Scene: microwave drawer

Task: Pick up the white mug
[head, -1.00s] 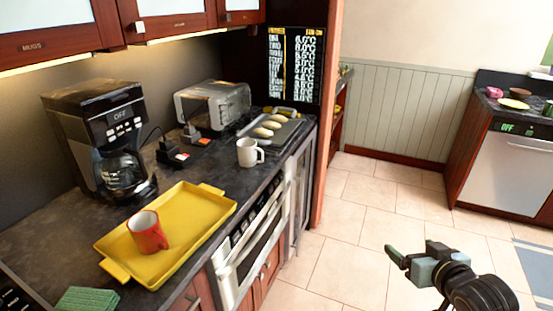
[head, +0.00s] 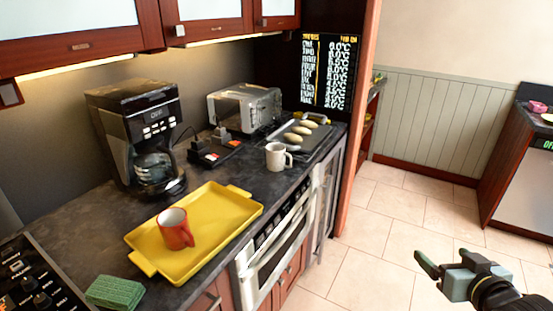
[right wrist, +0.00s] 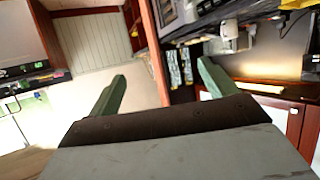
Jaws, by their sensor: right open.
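The white mug (head: 276,156) stands upright on the dark counter, with its handle to the right, in front of a baking tray. A red mug (head: 175,232) with a pale inside stands on a yellow tray (head: 212,200), nearer to me. My right gripper (head: 434,268) is over the tiled floor at the lower right of the head view, well apart from the white mug. In the right wrist view its two green fingers (right wrist: 160,92) are spread with nothing between them. My left gripper is not in view.
A coffee maker (head: 138,135), a toaster (head: 245,108) and a baking tray (head: 325,133) with several pale rolls stand along the counter. A green sponge (head: 115,291) lies near the front. Cabinets (head: 85,35) hang above. The floor (head: 375,245) right of the counter is clear.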

